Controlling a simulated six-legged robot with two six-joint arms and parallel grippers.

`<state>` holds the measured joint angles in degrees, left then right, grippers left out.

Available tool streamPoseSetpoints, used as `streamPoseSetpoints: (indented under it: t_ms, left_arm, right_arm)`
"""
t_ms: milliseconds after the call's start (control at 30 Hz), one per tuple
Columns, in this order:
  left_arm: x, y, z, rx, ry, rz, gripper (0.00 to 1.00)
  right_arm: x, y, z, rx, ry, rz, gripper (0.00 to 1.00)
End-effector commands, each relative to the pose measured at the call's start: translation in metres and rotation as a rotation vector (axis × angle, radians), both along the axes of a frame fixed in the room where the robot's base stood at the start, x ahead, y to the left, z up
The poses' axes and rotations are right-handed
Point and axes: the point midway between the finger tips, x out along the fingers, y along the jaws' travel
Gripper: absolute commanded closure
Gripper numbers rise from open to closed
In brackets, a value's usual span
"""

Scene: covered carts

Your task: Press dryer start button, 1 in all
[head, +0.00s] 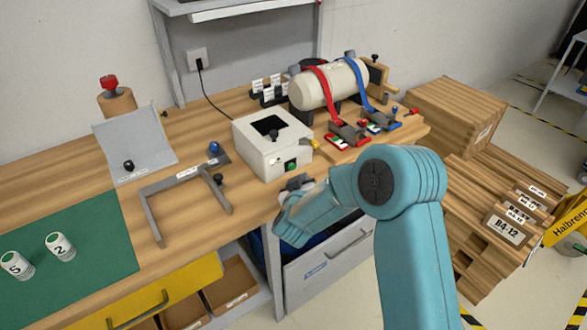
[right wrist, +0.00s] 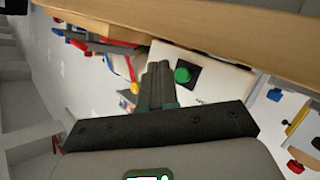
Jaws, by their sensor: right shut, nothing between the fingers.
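The dryer looks to be the white box (head: 272,144) on the wooden bench, with a dark square on top and a power cord. Its green start button (head: 291,166) sits on a black plate on the front face. In the right wrist view the green button (right wrist: 182,75) shows just right of my fingertips. My right gripper (head: 299,183) is shut and empty, just in front of and below the button. Its dark fingers (right wrist: 158,70) point toward the box face; I cannot tell whether they touch it. My left gripper is in neither view.
A grey U-shaped frame (head: 150,213) lies left. A green mat (head: 110,243) holds two numbered cans. Stacked wooden crates (head: 490,205) stand right of the bench. A grey drawer (head: 325,265) is below.

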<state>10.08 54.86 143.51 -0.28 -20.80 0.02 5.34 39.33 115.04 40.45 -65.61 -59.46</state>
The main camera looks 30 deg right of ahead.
Motion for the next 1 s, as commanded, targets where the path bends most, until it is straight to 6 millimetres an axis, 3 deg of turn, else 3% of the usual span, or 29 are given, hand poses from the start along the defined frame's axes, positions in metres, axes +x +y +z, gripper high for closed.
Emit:
streamPoseSetpoints:
  t_ms: [367, 1000]
  left_arm:
    - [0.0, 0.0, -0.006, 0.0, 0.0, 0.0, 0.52]
    - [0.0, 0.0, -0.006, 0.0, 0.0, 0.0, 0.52]
  right_arm:
    - [-0.033, -0.003, 0.0, 0.0, -0.001, 0.0, 1.0]
    - [-0.034, -0.002, 0.0, 0.0, -0.001, 0.001, 1.0]
